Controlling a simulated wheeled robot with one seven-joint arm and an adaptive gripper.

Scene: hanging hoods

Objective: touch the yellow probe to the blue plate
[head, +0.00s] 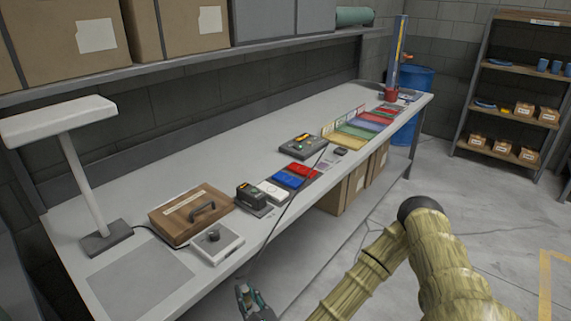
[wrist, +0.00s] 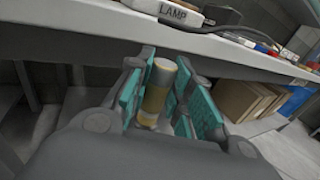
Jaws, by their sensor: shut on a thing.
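My gripper (wrist: 158,95) is shut on the yellow probe (wrist: 156,88), a short cylinder with a pale end, upright between teal finger pads in the wrist view. In the head view my gripper (head: 255,303) is at the bottom edge, in front of the bench and apart from it; the probe is hard to make out there. The blue plate (head: 287,180) lies flat on the bench near its front edge, beside a red plate (head: 302,170). It is up and to the right of my gripper, well apart from the probe.
A thin dark cable runs from a dark box (head: 303,146) down past the bench front towards my gripper. A black device (head: 251,196), a wooden case (head: 191,210) and a white knob box (head: 216,242) stand on the bench (head: 140,185). Cardboard boxes (head: 357,180) sit underneath.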

